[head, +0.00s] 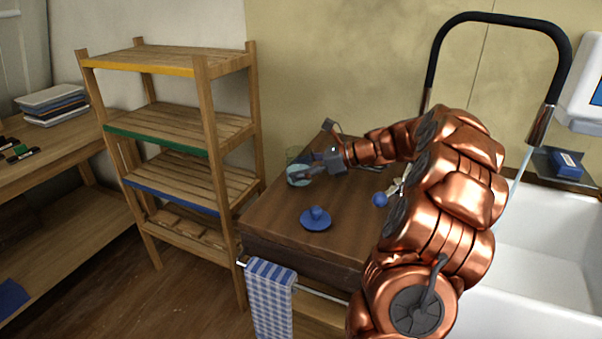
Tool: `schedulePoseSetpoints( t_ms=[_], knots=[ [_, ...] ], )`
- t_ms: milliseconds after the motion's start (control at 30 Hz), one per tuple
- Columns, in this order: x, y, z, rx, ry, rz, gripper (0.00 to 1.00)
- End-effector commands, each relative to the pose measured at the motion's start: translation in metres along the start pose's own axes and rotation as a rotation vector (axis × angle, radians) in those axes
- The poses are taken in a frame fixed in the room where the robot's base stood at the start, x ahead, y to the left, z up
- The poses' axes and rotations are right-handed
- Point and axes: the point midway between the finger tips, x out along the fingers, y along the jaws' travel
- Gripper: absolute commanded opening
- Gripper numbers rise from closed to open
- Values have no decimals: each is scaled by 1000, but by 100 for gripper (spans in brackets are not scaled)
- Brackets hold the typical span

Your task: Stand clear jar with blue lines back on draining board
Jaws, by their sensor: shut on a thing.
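A clear jar with blue lines (297,179) shows at the back left of the wooden board (268,221) beside the sink, which I take to be the draining board. My gripper (305,174) reaches in from the right and is shut on the jar. The jar is small in the head view and partly covered by the fingers. I cannot tell whether its base touches the board or whether it is tilted.
A blue lidded or knobbed dish (316,221) lies near the board's front. A blue ball-like thing (379,199) is close to my arm. A checked towel (270,298) hangs in front. A slatted shelf (180,125) stands left; the white sink (540,260) is right.

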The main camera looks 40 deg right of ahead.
Motion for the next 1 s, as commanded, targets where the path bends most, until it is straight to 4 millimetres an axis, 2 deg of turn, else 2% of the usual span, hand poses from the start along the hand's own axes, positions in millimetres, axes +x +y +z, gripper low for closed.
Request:
schedulePoseSetpoints(
  t_ms=[133,433,467,700,1000],
  knots=[
    [6,1,-13,2,-2,2,17],
    [6,0,-14,-1,-2,1,17],
    [6,1,-15,-1,-1,1,72],
    [6,0,-15,-1,0,1,96],
    [6,0,-15,-1,0,1,96]
  ],
)
